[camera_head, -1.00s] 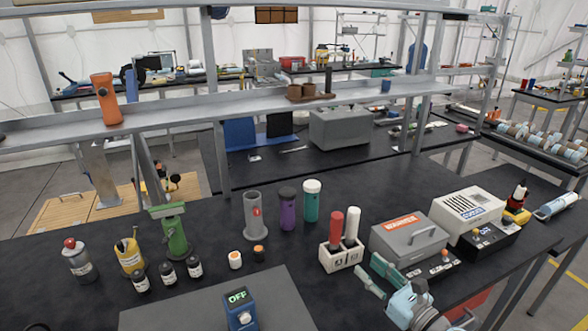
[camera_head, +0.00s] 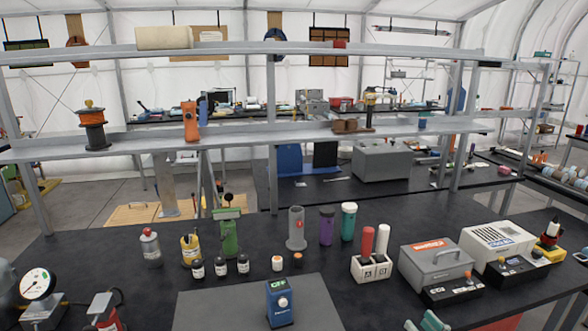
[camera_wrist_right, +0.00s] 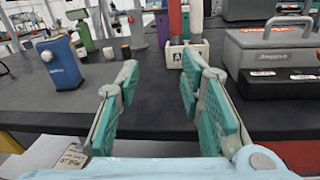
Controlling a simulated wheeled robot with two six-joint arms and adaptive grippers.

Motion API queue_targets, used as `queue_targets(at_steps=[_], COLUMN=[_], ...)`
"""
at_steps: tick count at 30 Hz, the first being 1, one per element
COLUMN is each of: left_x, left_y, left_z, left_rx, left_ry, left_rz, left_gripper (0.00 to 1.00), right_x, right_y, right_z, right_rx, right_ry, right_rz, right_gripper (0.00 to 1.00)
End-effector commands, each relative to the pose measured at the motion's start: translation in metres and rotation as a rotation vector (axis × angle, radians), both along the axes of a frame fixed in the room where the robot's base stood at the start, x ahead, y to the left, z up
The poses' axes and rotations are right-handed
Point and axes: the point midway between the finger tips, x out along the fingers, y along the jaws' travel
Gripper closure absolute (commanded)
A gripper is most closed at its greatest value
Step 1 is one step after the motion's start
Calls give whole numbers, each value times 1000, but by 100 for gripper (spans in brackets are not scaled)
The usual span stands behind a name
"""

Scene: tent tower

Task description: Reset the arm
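My right gripper (camera_wrist_right: 160,78) is open and empty in the right wrist view, its two teal-padded fingers spread apart above the floor side of the black table's edge. In the head view only the tip of my right gripper (camera_head: 428,322) shows at the bottom edge. Nothing is between the fingers. Beyond them stand the blue device (camera_wrist_right: 62,64) on the left and the white block with letter labels (camera_wrist_right: 178,52) ahead. My left gripper is in neither current view.
The black table (camera_head: 345,290) holds a grey toolbox (camera_head: 436,262), a white-topped machine (camera_head: 496,243), bottles and upright cylinders. The blue device (camera_head: 280,303) stands on a grey mat (camera_head: 205,310). A gauge (camera_head: 38,284) is at far left. A metal shelf (camera_head: 240,133) crosses behind.

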Motion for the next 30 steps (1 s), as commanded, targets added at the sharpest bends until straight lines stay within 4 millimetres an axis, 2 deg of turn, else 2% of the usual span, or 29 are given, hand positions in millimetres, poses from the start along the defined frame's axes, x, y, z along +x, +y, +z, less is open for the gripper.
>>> queue_targets(at_steps=[5,11,14,16,20,23,24,26,27,29,30], left_x=[-5,-4,-4,-4,-6,-7,-7,-7,-7,-7,-7], left_y=[0,0,0,0,0,0,0,0,0,0,0], left_z=[0,0,0,0,-1,-1,-1,-1,-1,-1,-1], left_rx=[0,0,0,0,0,0,0,0,0,0,0], left_ry=[8,7,7,8,11,12,12,12,12,12,12], left_rz=[1,1,1,1,1,1,1,1,1,1,1], left_gripper=[51,51,51,51,51,51,51,51,51,51,51], right_x=[6,7,0,-9,-41,-86,-112,-159,-195,-250,-287], right_y=[-13,-47,-68,-81,-101,-109,-109,-104,-97,-82,-70], right_z=[-8,-46,-81,-112,-181,-249,-280,-327,-356,-393,-413], right_rx=[243,637,881,1067,1425,1727,1853,2041,2151,2279,2338], right_ry=[83,230,317,377,476,534,548,551,540,510,485], right_rz=[-55,-194,-302,-392,-602,-831,-946,-1146,-1288,-1502,-1639], right_gripper=[65,65,65,65,65,65,65,65,65,65,65])
